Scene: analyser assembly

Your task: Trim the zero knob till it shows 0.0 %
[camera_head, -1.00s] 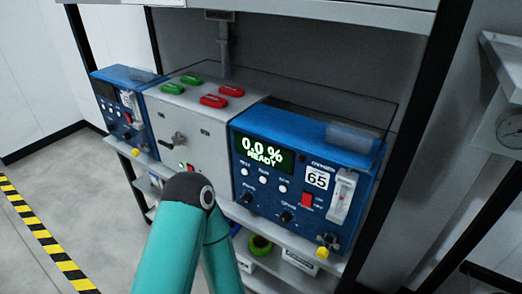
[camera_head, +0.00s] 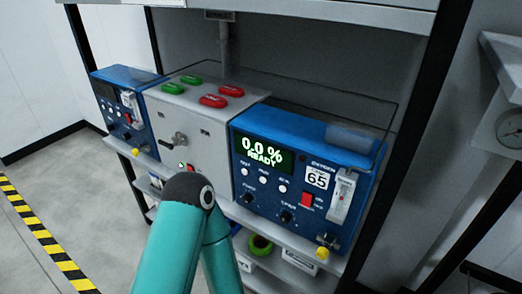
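A blue oxygen analyser (camera_head: 300,175) stands on the rack shelf at the right. Its green display (camera_head: 263,153) reads 0.0 % and READY. Two black knobs show low on its front, a left knob (camera_head: 248,197) and a right knob (camera_head: 286,216). Their labels are too small to read, so I cannot tell which is the zero knob. One teal arm of mine rises from the bottom middle, in front of the grey panel. No gripper of mine shows; nothing touches the two knobs in this view.
A second blue analyser (camera_head: 125,105) stands further left. The shelf below holds a green roll (camera_head: 261,246). Black rack posts flank the units. Open floor lies at the left.

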